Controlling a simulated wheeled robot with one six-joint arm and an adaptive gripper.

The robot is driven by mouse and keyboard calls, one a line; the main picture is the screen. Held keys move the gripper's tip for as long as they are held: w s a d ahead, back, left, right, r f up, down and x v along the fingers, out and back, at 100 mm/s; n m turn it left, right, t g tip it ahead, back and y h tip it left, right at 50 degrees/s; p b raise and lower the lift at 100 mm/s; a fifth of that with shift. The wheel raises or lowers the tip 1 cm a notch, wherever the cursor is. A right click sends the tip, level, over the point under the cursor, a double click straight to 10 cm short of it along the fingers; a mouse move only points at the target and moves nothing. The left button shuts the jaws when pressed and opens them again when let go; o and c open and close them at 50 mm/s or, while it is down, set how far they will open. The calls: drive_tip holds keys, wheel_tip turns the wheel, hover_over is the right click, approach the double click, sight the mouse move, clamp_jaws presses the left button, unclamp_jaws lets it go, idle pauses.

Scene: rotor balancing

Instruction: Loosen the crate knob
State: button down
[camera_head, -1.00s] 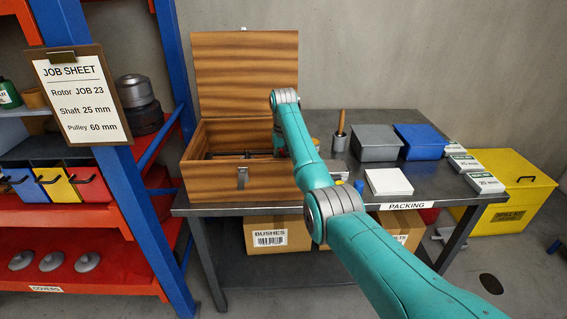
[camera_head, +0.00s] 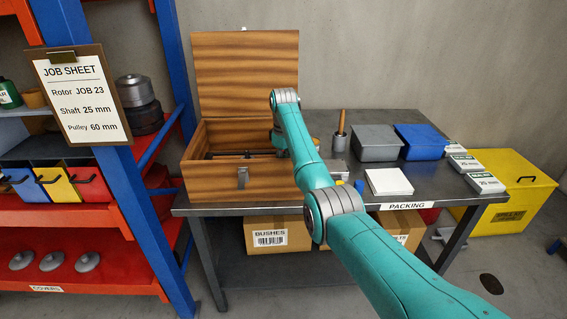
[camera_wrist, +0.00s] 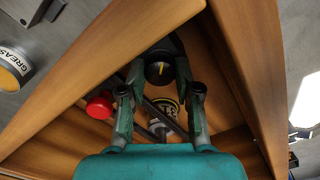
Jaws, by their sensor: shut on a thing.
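The wooden crate (camera_head: 232,182) stands on the packing bench with its lid (camera_head: 246,75) raised. In the wrist view, a black knob (camera_wrist: 159,73) with a yellow mark on top sits inside the crate near a corner. My gripper (camera_wrist: 160,77) reaches down into the crate, with its two fingers on either side of the knob and closed on it. A red knob-like piece (camera_wrist: 100,106) shows left of the fingers. In the head view my gripper and the black knob are hidden behind my arm and the crate wall.
Dark bars and a round yellow-labelled thing (camera_wrist: 164,106) lie lower in the crate. The crate walls (camera_wrist: 252,75) stand close around my gripper. A grease tin (camera_wrist: 14,65) is outside. Grey (camera_head: 376,143) and blue bins (camera_head: 420,141) and a white block (camera_head: 389,182) stand to the right.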

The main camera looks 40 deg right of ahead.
drive_tip(key=shift+n, duration=0.5)
drive_tip(key=c, duration=0.8)
unclamp_jaws()
drive_tip(key=shift+r, duration=3.75)
